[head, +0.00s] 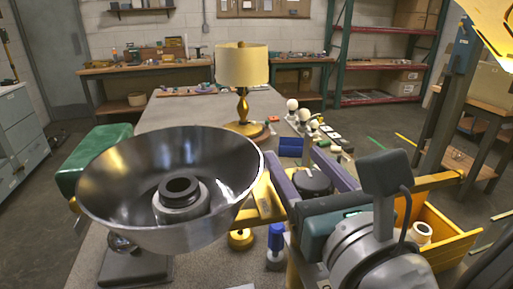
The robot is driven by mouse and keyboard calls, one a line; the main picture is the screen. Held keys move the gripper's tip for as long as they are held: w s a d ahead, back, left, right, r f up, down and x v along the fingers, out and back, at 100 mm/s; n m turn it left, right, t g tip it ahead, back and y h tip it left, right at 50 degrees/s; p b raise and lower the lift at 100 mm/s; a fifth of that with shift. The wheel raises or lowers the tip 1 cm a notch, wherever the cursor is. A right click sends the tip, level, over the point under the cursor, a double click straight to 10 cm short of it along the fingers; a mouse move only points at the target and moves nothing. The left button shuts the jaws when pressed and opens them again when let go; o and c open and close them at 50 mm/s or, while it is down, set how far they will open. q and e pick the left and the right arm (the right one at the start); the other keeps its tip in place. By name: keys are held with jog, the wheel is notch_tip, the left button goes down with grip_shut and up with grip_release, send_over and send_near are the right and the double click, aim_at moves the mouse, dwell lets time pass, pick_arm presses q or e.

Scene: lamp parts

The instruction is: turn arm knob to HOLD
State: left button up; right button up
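My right gripper (292,158) comes in from the lower right, with two purple fingers spread apart. A dark round knob-like part (313,182) shows between the fingers, near the gripper's body. I cannot tell whether the fingers touch it, and no HOLD mark on it is readable. A yellow bar (262,198) runs beside the left finger, partly hidden by the gripper and the bowl. A large dark metal bowl-shaped lampshade (112,180) with a central socket fills the left foreground. My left gripper is not in view.
A table lamp with a cream shade (241,64) stands farther back on the grey table (185,108). A green part (92,158) sits at the left. Several bulbs (303,114) stand along the right edge. A yellow bin (440,236) is at the right. A blue-topped part (276,238) stands in front.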

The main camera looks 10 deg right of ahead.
aim_at(320, 192)
jog(key=shift+o, duration=1.3)
jog(key=s+b, duration=0.1)
jog(key=s, duration=0.3)
jog(key=s+b, duration=0.1)
jog(key=s, duration=0.4)
jog(key=shift+s+d+f, duration=0.1)
jog(key=shift+s+d, duration=0.05)
jog(key=shift+d, duration=0.05)
jog(key=shift+s, duration=0.3)
jog(key=shift+s, duration=0.1)
